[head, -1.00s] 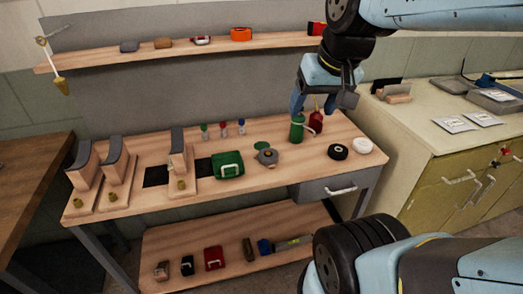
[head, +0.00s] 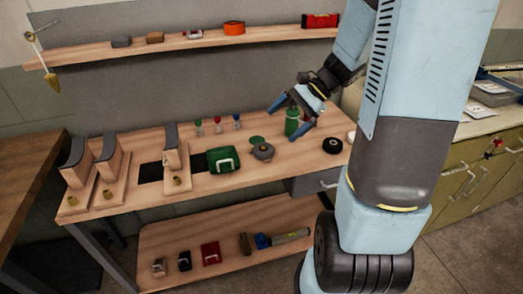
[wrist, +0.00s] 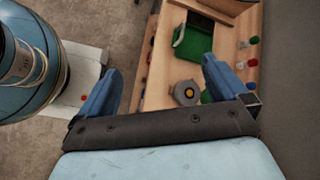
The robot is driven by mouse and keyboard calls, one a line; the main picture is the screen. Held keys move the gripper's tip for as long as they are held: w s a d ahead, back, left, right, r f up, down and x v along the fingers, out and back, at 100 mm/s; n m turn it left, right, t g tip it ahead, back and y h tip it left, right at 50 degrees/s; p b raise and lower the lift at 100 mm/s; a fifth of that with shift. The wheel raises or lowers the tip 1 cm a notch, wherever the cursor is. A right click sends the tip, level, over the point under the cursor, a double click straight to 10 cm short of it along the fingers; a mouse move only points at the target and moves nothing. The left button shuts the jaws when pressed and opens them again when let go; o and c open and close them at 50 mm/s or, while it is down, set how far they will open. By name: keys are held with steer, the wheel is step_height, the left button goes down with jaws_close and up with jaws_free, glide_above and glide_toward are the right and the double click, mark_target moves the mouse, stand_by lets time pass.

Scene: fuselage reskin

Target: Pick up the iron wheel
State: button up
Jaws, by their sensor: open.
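The iron wheel (head: 263,152) looks like a small grey round piece with a darker hub, lying on the workbench top just right of the green case. The gripper (wrist: 160,70) also shows in the wrist view. The wheel is apart from both fingers.
A green case (head: 222,160) sits left of the wheel. A green bottle (head: 292,122) stands behind the gripper, and a black roll (head: 332,146) lies to the right. Small coloured bottles (head: 217,125) stand at the back. A shelf (head: 270,40) hangs above.

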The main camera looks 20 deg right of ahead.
steer(key=w+d+f+m+t+y, duration=0.2)
steer(key=w+d+f+m, duration=0.3)
steer(key=f, duration=0.2)
steer(key=m+t, duration=0.4)
steer(key=m, duration=0.2)
glide_toward(266, 148)
steer(key=shift+y, duration=0.3)
steer(key=v, duration=0.4)
steer(key=shift+w+d, duration=0.15)
steer(key=shift+d, duration=0.15)
steer(key=shift+w+a+f, duration=0.1)
steer(key=shift+f, duration=0.05)
steer(key=x, duration=1.3)
steer(key=shift+a+f, duration=0.15)
steer(key=shift+a, duration=0.1)
steer(key=shift+c, duration=0.2)
steer(key=c, duration=1.4)
